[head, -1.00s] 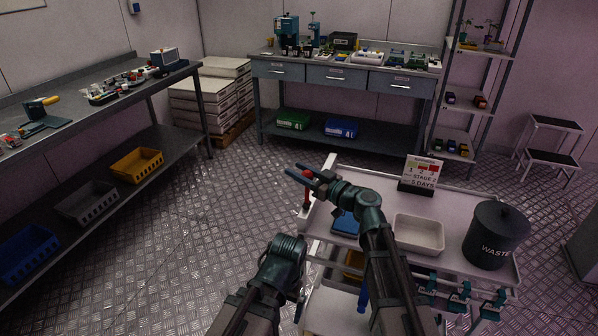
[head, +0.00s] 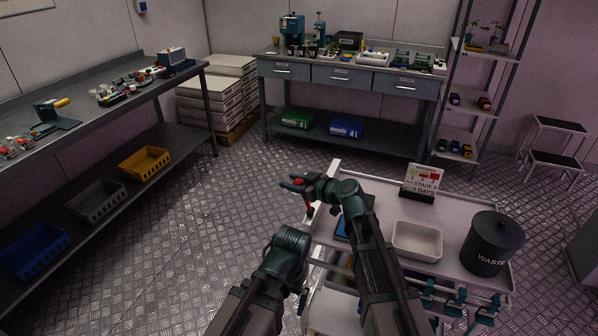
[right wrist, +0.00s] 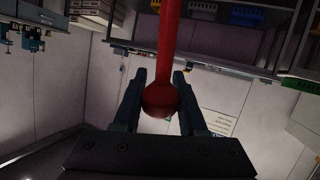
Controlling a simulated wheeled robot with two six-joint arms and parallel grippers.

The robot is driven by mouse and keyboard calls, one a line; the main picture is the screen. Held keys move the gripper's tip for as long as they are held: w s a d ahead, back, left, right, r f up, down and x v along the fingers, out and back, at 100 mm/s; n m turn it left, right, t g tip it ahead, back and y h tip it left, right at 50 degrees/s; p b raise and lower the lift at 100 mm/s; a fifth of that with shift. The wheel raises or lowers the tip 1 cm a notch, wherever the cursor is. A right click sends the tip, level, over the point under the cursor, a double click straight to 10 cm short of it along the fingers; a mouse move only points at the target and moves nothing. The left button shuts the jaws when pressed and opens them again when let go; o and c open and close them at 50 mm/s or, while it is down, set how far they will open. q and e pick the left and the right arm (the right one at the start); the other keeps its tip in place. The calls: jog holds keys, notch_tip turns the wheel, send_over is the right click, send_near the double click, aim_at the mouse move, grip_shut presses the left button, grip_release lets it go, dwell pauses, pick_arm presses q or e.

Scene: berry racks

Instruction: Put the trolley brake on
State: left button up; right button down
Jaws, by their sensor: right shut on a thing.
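The trolley (head: 463,212) stands at the lower right, with a white top. Its brake lever is a red rod (right wrist: 171,40) with a red ball knob (head: 298,182) at the trolley's left end. In the head view the lever leans left, its knob out past the trolley's edge. My right gripper (head: 293,184) is shut on the knob. In the right wrist view the knob (right wrist: 161,100) sits between the two fingers. My left arm (head: 283,255) hangs low in front of the trolley; its fingers cannot be made out clearly.
On the trolley stand a grey tray (head: 417,241), a waste bin (head: 492,243), a sign (head: 423,180) and a blue item (head: 343,228) partly behind my right arm. A long bench (head: 95,115) runs along the left. The floor between (head: 200,215) is clear.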

pick_arm(q)
jog(key=shift+r+p, duration=0.3)
jog(key=shift+r, duration=0.4)
pick_arm(e)
jog(key=w+a+f+n+g+h, duration=0.1)
jog(key=a+f+n+g+h, duration=0.1)
jog(key=f+h, duration=0.4)
notch_tip(320, 180, down, 3)
jog(key=shift+a+f+g+h, duration=0.1)
jog(key=shift+a+g+h, duration=0.3)
jog(key=shift+a+g, duration=0.55)
pick_arm(q)
jog(key=shift+f, duration=0.1)
pick_arm(e)
jog(key=shift+a+t, duration=0.15)
jog(key=shift+t, duration=0.1)
jog(key=shift+c, duration=2.2)
grip_release()
jog(key=shift+w, duration=0.1)
